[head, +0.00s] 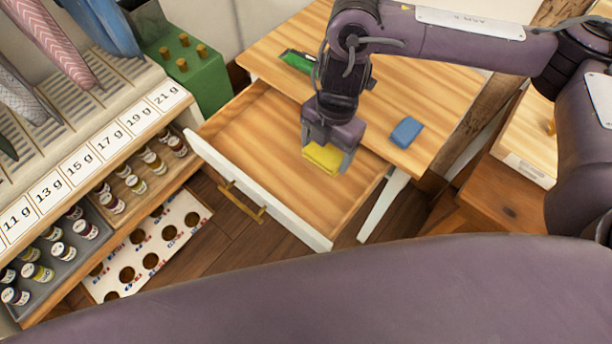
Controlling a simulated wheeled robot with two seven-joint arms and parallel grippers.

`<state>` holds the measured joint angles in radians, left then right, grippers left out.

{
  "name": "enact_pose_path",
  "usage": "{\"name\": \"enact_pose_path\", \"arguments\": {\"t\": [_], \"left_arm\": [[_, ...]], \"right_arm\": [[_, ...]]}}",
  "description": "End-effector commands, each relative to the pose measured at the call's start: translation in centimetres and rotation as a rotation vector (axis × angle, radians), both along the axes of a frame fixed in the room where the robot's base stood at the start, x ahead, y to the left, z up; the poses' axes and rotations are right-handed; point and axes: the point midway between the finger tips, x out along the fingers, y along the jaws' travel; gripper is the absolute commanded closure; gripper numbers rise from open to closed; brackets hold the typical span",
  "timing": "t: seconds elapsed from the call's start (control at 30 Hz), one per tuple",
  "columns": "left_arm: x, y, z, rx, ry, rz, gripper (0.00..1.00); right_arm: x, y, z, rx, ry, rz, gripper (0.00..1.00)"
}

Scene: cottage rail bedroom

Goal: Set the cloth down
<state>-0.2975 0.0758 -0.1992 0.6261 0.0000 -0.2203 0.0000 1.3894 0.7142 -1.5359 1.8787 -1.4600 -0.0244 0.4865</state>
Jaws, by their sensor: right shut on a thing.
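A folded yellow cloth (322,157) is held between the fingers of my right gripper (326,158). The gripper points down over the open drawer (265,150) of the wooden table. I cannot tell whether the cloth touches the drawer floor. The rest of the drawer that shows is empty. My left gripper is not in view.
A blue block-like item (406,131) and a green item (298,61) lie on the tabletop (440,100). At left stands a rack (125,165) with weight labels and several small jars. A white board with holes (150,245) lies low beside it. A green box (195,75) stands behind.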

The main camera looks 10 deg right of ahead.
Motion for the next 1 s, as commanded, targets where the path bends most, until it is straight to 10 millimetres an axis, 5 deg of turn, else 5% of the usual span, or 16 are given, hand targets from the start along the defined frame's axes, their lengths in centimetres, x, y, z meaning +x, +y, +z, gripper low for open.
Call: {"name": "enact_pose_path", "arguments": {"t": [0.37,1.0], "left_arm": [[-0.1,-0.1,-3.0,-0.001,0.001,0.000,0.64],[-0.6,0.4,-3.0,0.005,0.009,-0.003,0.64]], "right_arm": [[-0.3,0.0,-10.6,0.000,0.008,-0.005,0.45],[-0.1,0.0,-18.2,-0.002,0.002,-0.005,0.45]]}}
